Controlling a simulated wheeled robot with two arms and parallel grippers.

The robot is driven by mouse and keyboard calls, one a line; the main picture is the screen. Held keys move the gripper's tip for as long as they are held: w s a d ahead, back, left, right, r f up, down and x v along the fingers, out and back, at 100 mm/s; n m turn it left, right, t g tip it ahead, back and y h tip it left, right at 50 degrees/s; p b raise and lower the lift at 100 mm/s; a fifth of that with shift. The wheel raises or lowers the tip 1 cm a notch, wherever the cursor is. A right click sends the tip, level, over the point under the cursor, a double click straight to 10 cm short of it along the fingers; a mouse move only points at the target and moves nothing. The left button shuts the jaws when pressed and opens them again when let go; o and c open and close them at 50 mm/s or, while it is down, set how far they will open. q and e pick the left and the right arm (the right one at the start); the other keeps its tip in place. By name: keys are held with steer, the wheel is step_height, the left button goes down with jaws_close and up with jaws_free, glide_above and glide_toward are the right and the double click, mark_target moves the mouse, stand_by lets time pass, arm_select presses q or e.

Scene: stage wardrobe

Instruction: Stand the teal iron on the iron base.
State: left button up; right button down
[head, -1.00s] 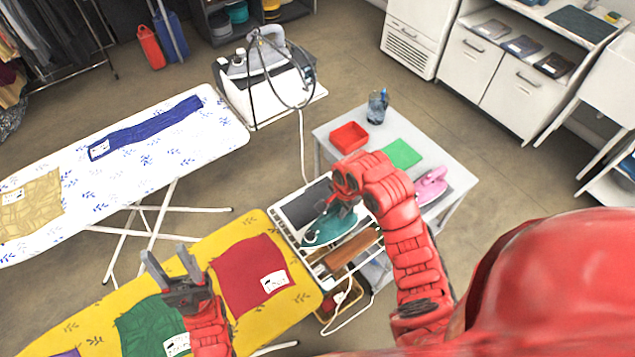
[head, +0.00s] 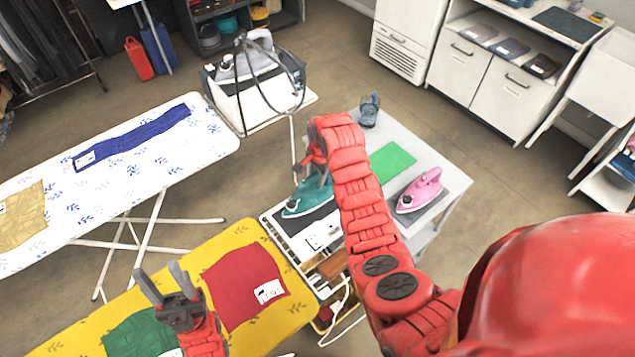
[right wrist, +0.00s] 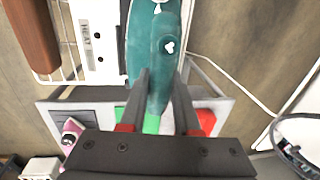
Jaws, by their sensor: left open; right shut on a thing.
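In the right wrist view the teal iron (right wrist: 150,45) lies between both fingers of the right gripper (right wrist: 162,88), beside a white labelled panel (right wrist: 98,40). Whether the iron touches the plate I cannot tell. My left gripper (head: 165,285) is open and empty above the yellow board.
A pink iron (head: 420,190) and a green cloth (head: 393,162) are on the grey side table (head: 452,185), with a blue-topped jar (head: 369,112). A red cloth (head: 243,270) lies on the yellow board (head: 222,243). A steam station (head: 255,95) stands behind the white board (head: 215,140).

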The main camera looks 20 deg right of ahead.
mark_target(317, 188)
steer(key=shift+s+f+p, duration=0.15)
steer(key=shift+f+p, duration=0.45)
steer(key=shift+p, duration=0.1)
steer(key=shift+f+p, duration=0.35)
steer(key=shift+f, duration=0.6)
steer(key=shift+f, duration=0.1)
steer(key=c, duration=0.6)
jaws_free()
